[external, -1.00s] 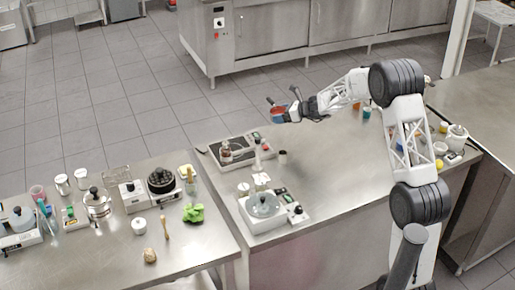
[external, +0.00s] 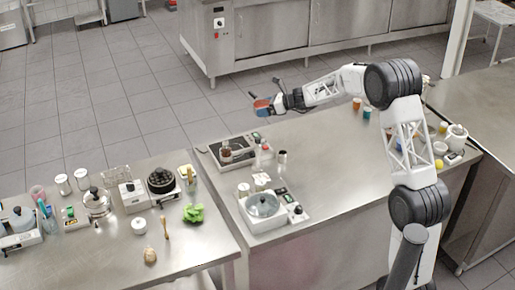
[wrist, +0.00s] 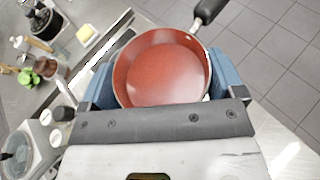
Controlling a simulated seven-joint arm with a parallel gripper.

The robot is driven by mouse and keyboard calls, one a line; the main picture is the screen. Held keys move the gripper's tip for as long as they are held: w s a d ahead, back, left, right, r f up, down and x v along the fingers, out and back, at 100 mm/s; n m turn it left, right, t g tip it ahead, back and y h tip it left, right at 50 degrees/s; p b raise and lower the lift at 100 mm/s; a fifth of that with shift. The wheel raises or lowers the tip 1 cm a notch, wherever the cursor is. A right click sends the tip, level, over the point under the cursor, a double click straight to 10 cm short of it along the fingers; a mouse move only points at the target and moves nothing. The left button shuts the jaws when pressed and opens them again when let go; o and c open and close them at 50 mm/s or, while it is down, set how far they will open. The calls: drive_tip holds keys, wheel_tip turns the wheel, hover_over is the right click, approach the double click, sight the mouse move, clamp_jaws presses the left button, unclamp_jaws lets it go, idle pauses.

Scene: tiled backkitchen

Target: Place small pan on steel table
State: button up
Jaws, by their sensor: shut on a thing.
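The small pan (wrist: 165,75) has a reddish-orange inside and a black handle that points to the upper right in the wrist view. My gripper (wrist: 158,90) is shut on the pan, with a blue finger on either side of its body. In the external view the pan (external: 262,105) is held in the air by my gripper (external: 273,103), above the far edge of the steel table (external: 345,160). The pan is small there and partly hidden by the fingers.
Small cups and a yellow ball (external: 439,164) are at the right. The table's middle is clear. A cluttered second table (external: 185,245) is at left.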

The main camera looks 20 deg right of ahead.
drive_tip(key=s+a+n+g+y, duration=0.1)
drive_tip(key=s+a+n+g, duration=0.15)
drive_tip(key=a, duration=1.35)
drive_tip(key=s+a+n+g+y, duration=0.15)
drive_tip(key=s+a, duration=0.25)
drive_tip(key=a, duration=1.1)
drive_tip(key=s+a+n+g, duration=0.3)
drive_tip(key=a, duration=1.3)
drive_tip(key=s+a+n+g, duration=0.3)
drive_tip(key=s+a+g, duration=0.1)
drive_tip(key=s+a, duration=1.1)
drive_tip(key=s+a+n+g, duration=0.3)
drive_tip(key=s+a, duration=0.9)
drive_tip(key=a, duration=0.6)
drive_tip(key=shift+h, duration=0.45)
drive_tip(key=f, duration=0.5)
drive_tip(key=shift+s+f, duration=0.2)
drive_tip(key=shift+s, duration=0.1)
drive_tip(key=shift+f, duration=3.15)
drive_tip(key=shift+f, duration=0.1)
